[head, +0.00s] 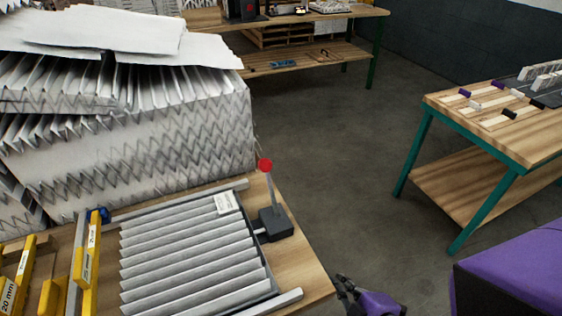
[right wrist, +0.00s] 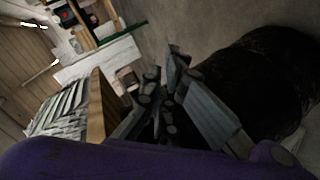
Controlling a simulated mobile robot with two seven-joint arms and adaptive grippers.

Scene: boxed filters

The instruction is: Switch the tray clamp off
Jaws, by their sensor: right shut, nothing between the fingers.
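The tray clamp appears to be the dark block (head: 275,225) with an upright grey lever (head: 270,188) and a red knob (head: 265,165). It stands on the table at the right side of a pleated filter (head: 190,250) lying between two grey rails. The lever leans slightly left at its top. My right gripper (head: 343,282) is shut and empty, just off the table's right corner, below and to the right of the clamp and apart from it. Its fingers (right wrist: 172,85) also show in the right wrist view. My left gripper is not in view.
Tall stacks of pleated filters (head: 130,120) fill the table's back left. Yellow pieces (head: 85,260) stand at its left front. A green-legged workbench (head: 525,145) is at the right and another (head: 330,55) at the back. Bare floor (head: 340,150) lies between.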

